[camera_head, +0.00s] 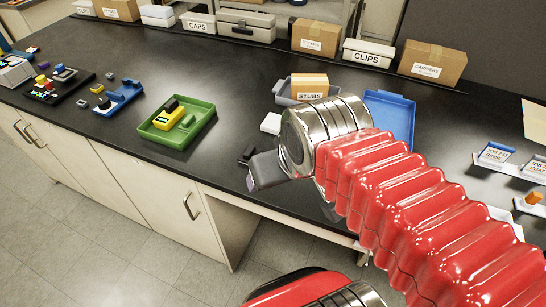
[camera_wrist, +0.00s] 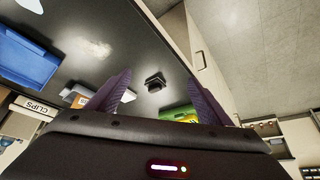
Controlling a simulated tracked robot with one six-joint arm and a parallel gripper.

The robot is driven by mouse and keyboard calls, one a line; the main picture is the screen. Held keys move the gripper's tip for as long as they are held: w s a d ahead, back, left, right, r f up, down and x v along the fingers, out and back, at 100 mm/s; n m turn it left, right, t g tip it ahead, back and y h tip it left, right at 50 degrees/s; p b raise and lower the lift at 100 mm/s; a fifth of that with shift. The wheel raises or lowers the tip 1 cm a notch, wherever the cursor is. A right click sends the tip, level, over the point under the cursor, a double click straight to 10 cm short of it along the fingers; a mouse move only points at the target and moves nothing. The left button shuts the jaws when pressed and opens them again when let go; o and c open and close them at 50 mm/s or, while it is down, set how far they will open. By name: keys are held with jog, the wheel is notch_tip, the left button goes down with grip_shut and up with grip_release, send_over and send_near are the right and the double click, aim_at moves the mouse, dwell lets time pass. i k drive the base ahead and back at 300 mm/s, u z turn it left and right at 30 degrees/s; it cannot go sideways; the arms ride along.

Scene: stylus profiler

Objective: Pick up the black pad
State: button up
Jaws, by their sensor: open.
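The small black pad (camera_wrist: 154,82) lies on the dark bench top in the wrist view, near the bench's front edge. It shows between the two purple fingers of my gripper (camera_wrist: 160,76), some way beyond their tips and apart from them. My gripper is open and empty. In the head view my gripper (camera_head: 257,172) is over the front edge of the bench, right of the green tray. A small dark shape shows beside it there; I cannot tell whether that is the pad or a finger.
A green tray (camera_head: 161,138) with yellow and green parts stands to the left. A blue tray (camera_head: 402,118), a stubs box (camera_head: 309,85) and a white block (camera_head: 271,123) stand behind my arm. Boxes line the back. Bench top (camera_head: 235,95) behind my gripper is clear.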

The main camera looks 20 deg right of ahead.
aim_at(250, 151)
jog(key=u, duration=1.1)
jog(key=i, duration=0.4)
jog(key=z, duration=0.25)
